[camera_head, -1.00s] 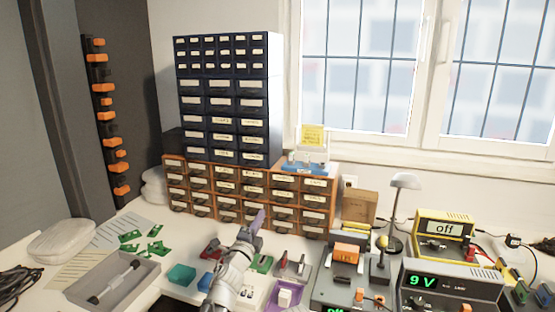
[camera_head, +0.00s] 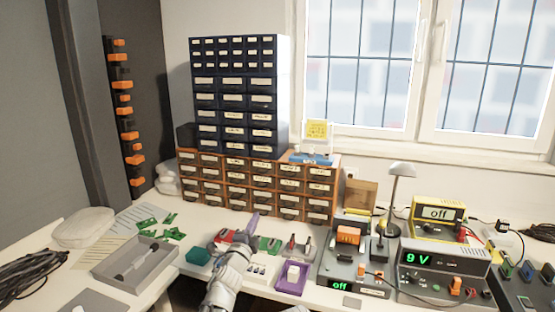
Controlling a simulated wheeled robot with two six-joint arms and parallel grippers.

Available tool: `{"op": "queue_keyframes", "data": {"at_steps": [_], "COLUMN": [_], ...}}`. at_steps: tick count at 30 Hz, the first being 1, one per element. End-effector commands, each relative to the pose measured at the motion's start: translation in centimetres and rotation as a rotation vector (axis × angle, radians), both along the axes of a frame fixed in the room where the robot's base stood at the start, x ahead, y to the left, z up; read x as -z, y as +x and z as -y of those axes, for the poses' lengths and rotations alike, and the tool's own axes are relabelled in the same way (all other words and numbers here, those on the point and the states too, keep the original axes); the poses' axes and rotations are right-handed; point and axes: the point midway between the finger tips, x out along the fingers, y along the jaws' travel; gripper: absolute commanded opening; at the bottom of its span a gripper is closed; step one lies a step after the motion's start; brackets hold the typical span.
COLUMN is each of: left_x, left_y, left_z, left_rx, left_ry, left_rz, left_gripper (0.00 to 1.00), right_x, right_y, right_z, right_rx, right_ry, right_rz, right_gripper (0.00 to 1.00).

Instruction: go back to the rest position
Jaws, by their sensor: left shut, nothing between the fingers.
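My left gripper (camera_head: 251,228) shows in the head view at the lower middle, above the workbench (camera_head: 182,284) and in front of the brown drawer cabinet. It is shut with nothing held, and its grey arm comes up from the bottom edge. The arm hides part of the bench and small items behind it. My right gripper is not in the view.
Near the arm are a teal box (camera_head: 198,257), a purple tray (camera_head: 291,279) and a grey tray (camera_head: 133,263). A brown drawer cabinet (camera_head: 259,187) stands behind. Instruments, including a 9 V power supply (camera_head: 440,268), and a lamp (camera_head: 401,170) crowd the right.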

Motion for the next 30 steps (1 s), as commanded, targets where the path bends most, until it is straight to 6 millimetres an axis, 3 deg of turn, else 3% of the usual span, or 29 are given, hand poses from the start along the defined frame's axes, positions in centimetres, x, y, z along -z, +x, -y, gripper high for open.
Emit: {"op": "queue_keyframes", "data": {"at_steps": [8,17,20,24,30], "left_x": [2.5,8.6,12.2,17.9,22.8], "left_y": [-0.1,-2.4,-4.8,-10.3,-18.2], "left_z": [-3.3,-8.8,-10.9,-12.6,-12.3], "left_rx": [-0.114,-0.345,-0.47,-0.683,-0.928], "left_ry": [-0.127,-0.398,-0.543,-0.773,-0.99], "left_rz": [-0.136,-0.422,-0.577,-0.843,-1.15], "left_gripper": [0.0,0.0,0.0,0.0,0.0], "right_x": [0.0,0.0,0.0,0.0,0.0], "right_y": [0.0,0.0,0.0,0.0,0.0], "right_z": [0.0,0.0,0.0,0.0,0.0], "right_rx": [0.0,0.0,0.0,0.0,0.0], "right_ry": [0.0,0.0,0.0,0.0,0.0], "right_rz": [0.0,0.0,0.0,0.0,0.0], "right_gripper": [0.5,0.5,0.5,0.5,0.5]}}
